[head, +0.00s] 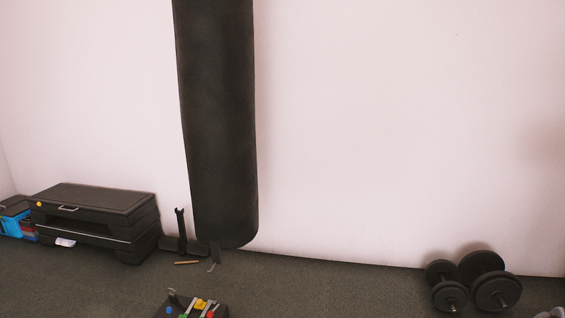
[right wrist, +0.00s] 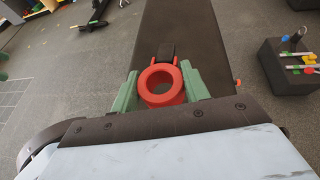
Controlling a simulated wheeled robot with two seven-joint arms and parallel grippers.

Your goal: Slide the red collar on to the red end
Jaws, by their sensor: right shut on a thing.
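The red collar (right wrist: 162,101) is a thick ring with a round hole, low in the middle of the right wrist view. My right gripper (right wrist: 162,86) has its green fingers on both sides of the collar and is shut on it. The ring's opening faces the camera. A small orange-red tip (right wrist: 238,83) shows at the right side of a dark flat surface; I cannot tell whether it is the red end. The collar is apart from that tip. The head view shows neither gripper nor the collar.
Behind the collar is a long dark bench-like surface (right wrist: 190,30). A dark block with coloured pieces (right wrist: 295,82) stands right. In the head view are a hanging black bag (head: 217,120), a black case (head: 95,205) at left and dumbbells (head: 480,272) at right.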

